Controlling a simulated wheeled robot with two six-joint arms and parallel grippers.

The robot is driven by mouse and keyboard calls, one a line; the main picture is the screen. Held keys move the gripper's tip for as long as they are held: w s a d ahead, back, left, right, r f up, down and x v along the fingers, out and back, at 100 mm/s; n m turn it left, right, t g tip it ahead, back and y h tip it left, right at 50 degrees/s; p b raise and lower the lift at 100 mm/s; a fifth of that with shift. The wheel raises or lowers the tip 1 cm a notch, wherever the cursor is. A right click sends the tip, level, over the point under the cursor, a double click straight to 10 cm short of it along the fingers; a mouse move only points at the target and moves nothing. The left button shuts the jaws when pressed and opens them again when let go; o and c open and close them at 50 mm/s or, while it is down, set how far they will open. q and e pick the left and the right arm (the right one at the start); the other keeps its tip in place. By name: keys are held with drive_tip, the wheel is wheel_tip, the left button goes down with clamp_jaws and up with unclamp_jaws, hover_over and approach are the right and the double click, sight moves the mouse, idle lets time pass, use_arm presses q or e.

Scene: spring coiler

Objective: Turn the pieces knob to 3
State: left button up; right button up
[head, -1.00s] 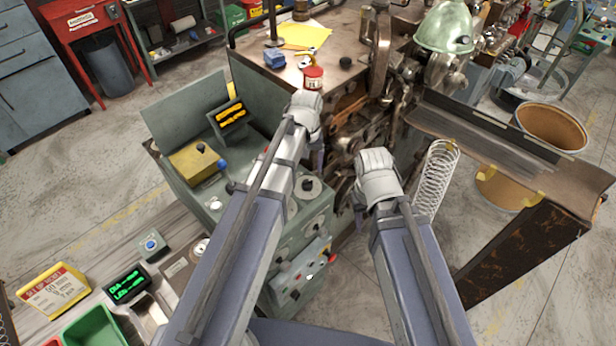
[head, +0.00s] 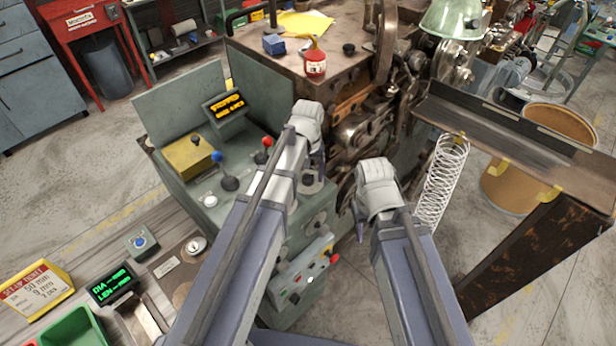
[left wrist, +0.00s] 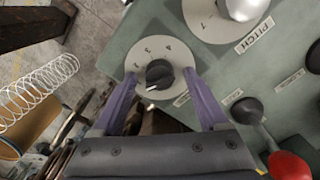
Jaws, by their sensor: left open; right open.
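In the left wrist view a black knob (left wrist: 159,74) sits on a round white dial plate (left wrist: 150,54) with small numerals; 3 and 4 are near the top. The knob's white mark points to the lower left, away from these two. My left gripper (left wrist: 161,78) is open, its purple fingers on either side of the dial, not closed on the knob. In the head view my left gripper (head: 318,168) is over the front right of the green control console (head: 292,245), partly hiding the dial. My right gripper (head: 360,222) is open and empty, right of the console.
A PITCH dial (left wrist: 222,22) is close to my left gripper. A red-balled lever (left wrist: 288,165) and a blue-balled lever (head: 225,178) stand on the console. A coiled spring (head: 440,185) hangs to the right of my right gripper.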

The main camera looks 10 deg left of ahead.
use_arm(q)
clamp_jaws()
idle(0.5)
drive_tip(key=shift+m, duration=0.3)
drive_tip(key=m, duration=0.3)
drive_tip(key=shift+m, duration=0.4)
drive_tip(key=m, duration=0.4)
drive_tip(key=shift+m, duration=0.3)
drive_tip(key=m, duration=0.4)
drive_tip(key=shift+m, duration=2.4)
